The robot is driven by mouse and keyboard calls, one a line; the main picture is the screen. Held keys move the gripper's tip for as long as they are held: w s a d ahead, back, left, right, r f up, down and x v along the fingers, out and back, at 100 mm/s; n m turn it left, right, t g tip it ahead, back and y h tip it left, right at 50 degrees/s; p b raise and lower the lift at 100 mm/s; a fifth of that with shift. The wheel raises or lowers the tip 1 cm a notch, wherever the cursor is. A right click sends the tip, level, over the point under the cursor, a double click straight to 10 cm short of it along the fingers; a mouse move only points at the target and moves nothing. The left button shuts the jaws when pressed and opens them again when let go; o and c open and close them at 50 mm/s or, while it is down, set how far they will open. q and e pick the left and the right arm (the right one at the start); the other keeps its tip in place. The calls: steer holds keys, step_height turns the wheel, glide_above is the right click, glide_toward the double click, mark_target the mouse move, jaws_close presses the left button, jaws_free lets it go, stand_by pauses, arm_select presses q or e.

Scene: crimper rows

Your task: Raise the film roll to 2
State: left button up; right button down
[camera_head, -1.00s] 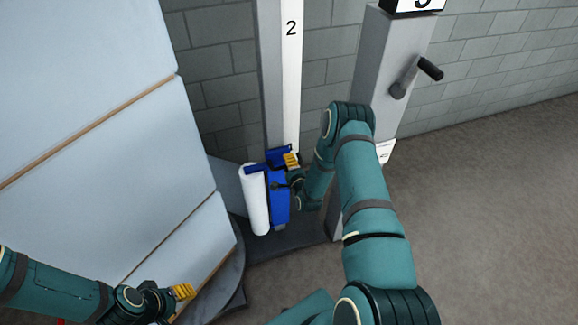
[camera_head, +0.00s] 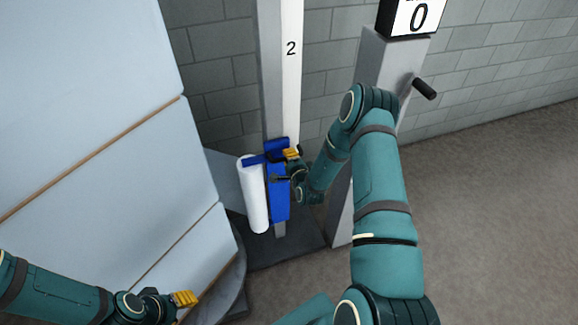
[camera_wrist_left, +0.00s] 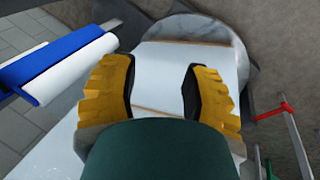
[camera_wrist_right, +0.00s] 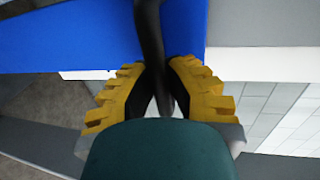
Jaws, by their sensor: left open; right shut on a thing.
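The white film roll (camera_head: 254,198) stands upright on the left side of a blue carriage (camera_head: 278,203) on a grey mast. The carriage is low on the mast, well below the printed 2 (camera_head: 291,48) on its white scale strip. My right gripper (camera_head: 291,154) is shut on a black handle (camera_wrist_right: 150,35) in front of the blue carriage. My left gripper (camera_head: 184,299) is open and empty at the lower left, by the wrapped load. The left wrist view shows its spread fingers (camera_wrist_left: 160,85), with the film roll (camera_wrist_left: 70,70) at upper left.
A tall wrapped load (camera_head: 85,110) fills the left, on a round turntable. A grey post (camera_head: 384,75) with a crank handle and a box reading 0 (camera_head: 417,15) stands right of the mast, behind my right arm. Floor at right is clear.

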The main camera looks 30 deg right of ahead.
arm_select(q)
step_height(320, 180, up, 10)
steer(key=w+p, duration=0.2)
steer(key=p, duration=0.7)
steer(key=shift+a+t, duration=0.2)
steer(key=shift+t, duration=0.1)
arm_select(e)
step_height(320, 180, up, 34)
steer(key=shift+r, duration=0.15)
arm_select(q)
steer(key=shift+r, duration=0.1)
steer(key=shift+s, duration=0.1)
arm_select(e)
steer(key=c, duration=0.9)
jaws_free()
steer(key=shift+c, duration=0.2)
steer(key=v, duration=1.2)
